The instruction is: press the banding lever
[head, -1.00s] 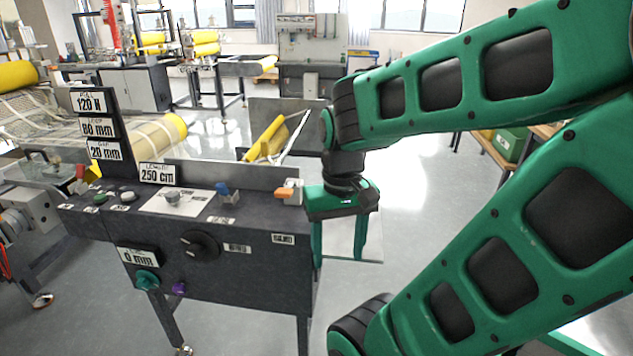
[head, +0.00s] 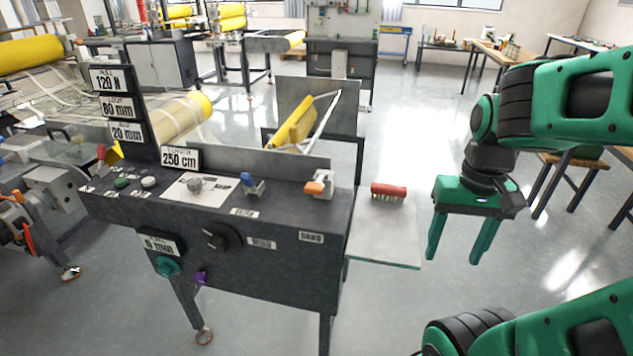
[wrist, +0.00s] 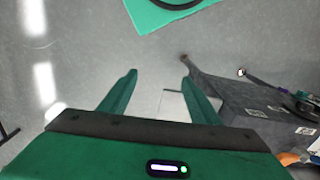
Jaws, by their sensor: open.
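The likely banding lever, an orange-capped lever on a pale block (head: 319,186), stands at the right end of the dark console's top. A label on the front below it seems to read "BAND", but is hard to read. My gripper (head: 459,256) is open and empty, fingers pointing down, to the right of the console and apart from the lever. In the wrist view my gripper (wrist: 159,84) has nothing between its fingers but floor and a pale panel edge. The orange cap (wrist: 290,158) shows there at the lower right, partly cut off.
The console (head: 270,270) carries a blue lever (head: 252,186), a black knob (head: 215,236) and several buttons. A side shelf (head: 385,238) with a red brush (head: 388,191) lies between console and gripper. A yellow roll (head: 293,124) stands behind.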

